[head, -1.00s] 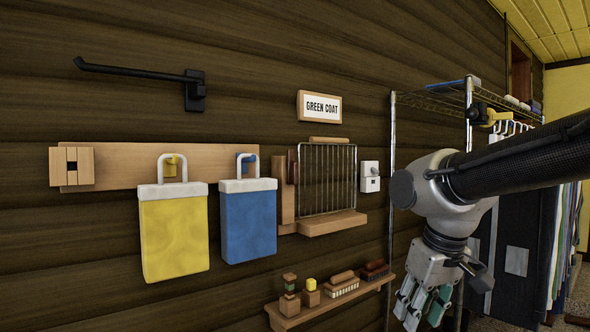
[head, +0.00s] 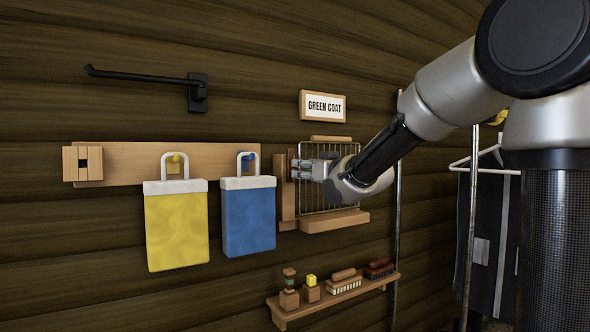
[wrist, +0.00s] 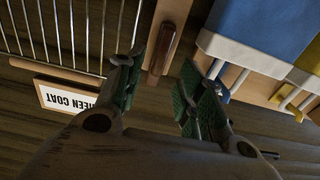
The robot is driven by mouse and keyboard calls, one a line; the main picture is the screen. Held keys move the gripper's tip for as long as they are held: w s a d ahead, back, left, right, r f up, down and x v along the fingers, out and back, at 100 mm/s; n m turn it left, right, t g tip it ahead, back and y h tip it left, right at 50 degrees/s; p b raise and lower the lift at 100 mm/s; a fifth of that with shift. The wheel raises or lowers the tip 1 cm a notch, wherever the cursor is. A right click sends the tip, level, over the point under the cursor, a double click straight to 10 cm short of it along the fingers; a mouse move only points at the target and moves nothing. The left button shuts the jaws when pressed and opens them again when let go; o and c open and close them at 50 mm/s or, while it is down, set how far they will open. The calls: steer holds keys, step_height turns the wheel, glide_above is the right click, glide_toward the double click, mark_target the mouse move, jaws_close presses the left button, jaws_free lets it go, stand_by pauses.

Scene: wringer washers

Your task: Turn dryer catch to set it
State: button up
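The wire drying rack (head: 328,205) hangs on the plank wall, with a wooden post (head: 284,205) along its left side. A dark reddish-brown catch, which I take to be the dryer catch, sits on this post and stands roughly upright; it also shows in the wrist view (wrist: 166,50). My gripper (head: 297,168) is at the post's upper part, in front of the rack. In the wrist view my gripper (wrist: 160,78) is open, its green-padded fingers apart, with the catch lying between and just beyond the tips. I see no contact. My arm hides part of the rack.
A yellow bag (head: 177,232) and a blue bag (head: 248,217) hang left of the rack. A GREEN COAT sign (head: 323,106) is above. A small shelf (head: 335,300) with brushes and blocks is below. A metal pole (head: 398,220) stands right of the rack.

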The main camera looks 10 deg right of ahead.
mark_target(296, 168)
steer(key=x, duration=0.6)
steer(key=shift+w+f, duration=0.1)
steer(key=shift+w, duration=0.2)
steer(key=shift+c, duration=0.5)
jaws_close()
